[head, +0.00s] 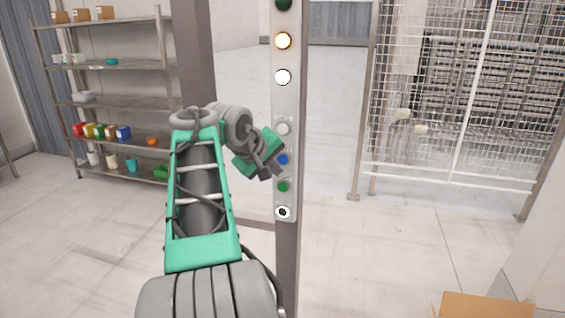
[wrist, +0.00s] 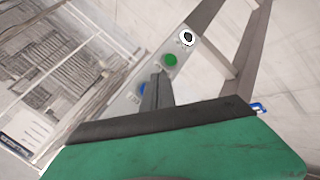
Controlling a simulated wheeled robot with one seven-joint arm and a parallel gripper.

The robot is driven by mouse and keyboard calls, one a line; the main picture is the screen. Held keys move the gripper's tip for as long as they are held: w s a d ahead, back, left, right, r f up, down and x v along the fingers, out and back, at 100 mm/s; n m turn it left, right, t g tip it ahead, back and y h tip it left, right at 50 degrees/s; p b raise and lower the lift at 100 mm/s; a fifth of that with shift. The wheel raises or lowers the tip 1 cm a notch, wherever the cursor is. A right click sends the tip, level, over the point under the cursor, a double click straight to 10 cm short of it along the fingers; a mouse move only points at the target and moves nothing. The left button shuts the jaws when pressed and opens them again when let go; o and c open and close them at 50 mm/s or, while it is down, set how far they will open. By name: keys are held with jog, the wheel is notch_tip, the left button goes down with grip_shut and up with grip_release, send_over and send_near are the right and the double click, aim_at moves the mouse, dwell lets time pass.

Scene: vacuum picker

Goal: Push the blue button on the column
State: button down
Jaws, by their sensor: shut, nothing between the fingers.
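The blue button (head: 283,159) sits on the grey panel (head: 291,120) of the column (head: 287,260), between a white button above and a green button (head: 283,186) below. My gripper (head: 272,174) is shut and empty, just left of the blue button in the head view. In the wrist view the shut fingers (wrist: 158,82) reach toward the panel and partly hide the blue button (wrist: 144,89). The green button (wrist: 170,60) shows beyond the fingertips. I cannot tell whether the fingertips touch the panel.
A black-and-white round switch (head: 283,212) is at the panel's bottom; lit lamps (head: 283,41) are higher up. A shelf (head: 115,104) with bins and cups stands at left. A mesh fence (head: 450,100) stands at right. A cardboard box (head: 485,305) is at the lower right.

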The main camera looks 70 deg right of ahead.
jog(key=shift+s+a, duration=0.2)
jog(key=shift+a, duration=1.1)
